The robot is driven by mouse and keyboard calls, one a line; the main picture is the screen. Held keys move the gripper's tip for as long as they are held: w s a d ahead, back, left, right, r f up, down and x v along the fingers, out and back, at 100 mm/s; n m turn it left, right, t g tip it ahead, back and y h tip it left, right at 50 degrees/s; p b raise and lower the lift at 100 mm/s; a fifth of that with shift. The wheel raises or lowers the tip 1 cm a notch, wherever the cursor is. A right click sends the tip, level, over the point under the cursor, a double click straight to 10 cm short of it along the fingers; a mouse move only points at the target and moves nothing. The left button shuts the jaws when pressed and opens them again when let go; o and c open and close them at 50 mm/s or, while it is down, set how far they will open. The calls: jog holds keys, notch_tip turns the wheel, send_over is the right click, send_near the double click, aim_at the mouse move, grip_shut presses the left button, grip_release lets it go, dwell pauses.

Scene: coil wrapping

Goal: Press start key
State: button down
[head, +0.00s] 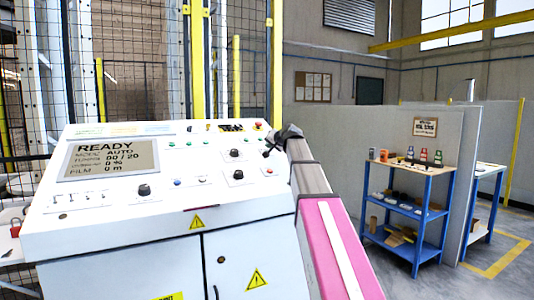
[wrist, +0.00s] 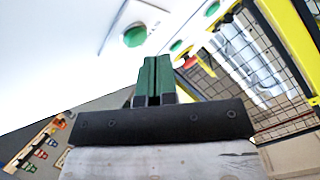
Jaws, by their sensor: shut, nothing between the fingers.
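The white control panel (head: 110,200) fills the left of the head view, with a screen (head: 110,160) reading READY, AUTO and 00 / 20. A round green button (wrist: 135,36) on a white face shows just beyond my fingertips in the wrist view, apart from them in the picture. Whether it is the start key I cannot tell, as no label is readable. My gripper (head: 267,152) is at the panel's right edge in the head view. Its green fingers (wrist: 152,62) are shut and empty. Whether they touch the panel is unclear.
Black knobs (head: 144,190) and small coloured buttons stand on the panel. A red button on yellow (head: 258,127) sits at its top right corner. A fence of mesh and yellow posts (head: 277,65) rises behind. A blue shelf (head: 410,215) stands right, with open floor before it.

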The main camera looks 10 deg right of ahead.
jog(key=shift+f, duration=0.15)
dwell(0.7)
jog(key=shift+w+f, duration=0.15)
jog(key=shift+f, duration=0.1)
